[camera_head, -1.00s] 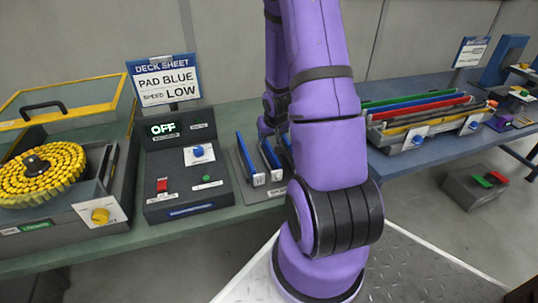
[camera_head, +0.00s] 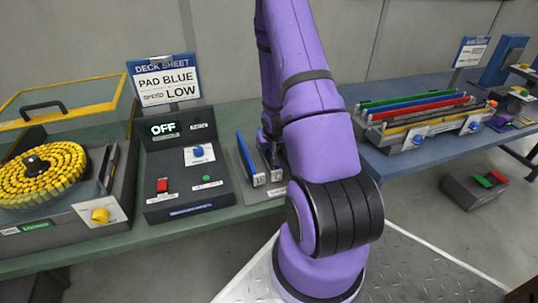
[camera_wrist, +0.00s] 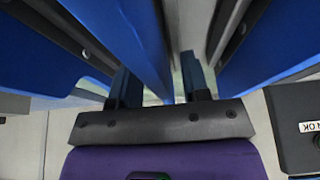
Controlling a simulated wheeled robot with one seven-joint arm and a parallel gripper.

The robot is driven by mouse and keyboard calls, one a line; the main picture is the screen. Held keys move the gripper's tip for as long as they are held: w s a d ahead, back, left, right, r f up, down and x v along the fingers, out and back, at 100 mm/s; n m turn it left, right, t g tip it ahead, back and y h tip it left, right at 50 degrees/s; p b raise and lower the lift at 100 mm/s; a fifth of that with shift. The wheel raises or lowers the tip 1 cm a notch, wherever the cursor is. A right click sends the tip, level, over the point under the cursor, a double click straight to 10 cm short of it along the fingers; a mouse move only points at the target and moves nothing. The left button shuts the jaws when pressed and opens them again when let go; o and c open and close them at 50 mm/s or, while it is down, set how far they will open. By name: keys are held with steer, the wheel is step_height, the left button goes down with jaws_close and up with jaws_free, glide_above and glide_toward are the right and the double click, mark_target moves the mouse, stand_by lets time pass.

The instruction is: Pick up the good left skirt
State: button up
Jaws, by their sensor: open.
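Two long blue skirts stand upright side by side in a dark holder on the green bench. In the head view the left one (camera_head: 246,161) shows clearly, and the right one (camera_head: 274,166) is partly hidden by my arm. In the wrist view my gripper (camera_wrist: 160,84) is open, with a blue panel (camera_wrist: 135,35) reaching down between its two fingers. Further blue panels show at the left (camera_wrist: 35,60) and right (camera_wrist: 270,45). I cannot tell which panel is which skirt, or whether the fingers touch it. Labels on the skirts are unreadable.
A yellow-ringed drum machine (camera_head: 45,170) is at far left. A rack of coloured strips (camera_head: 415,110) stands on the right bench.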

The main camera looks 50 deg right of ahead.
steer(key=shift+w+d+f, duration=0.1)
steer(key=shift+w+f, duration=0.05)
steer(key=shift+f, duration=0.4)
steer(key=shift+c, duration=0.2)
jaws_close()
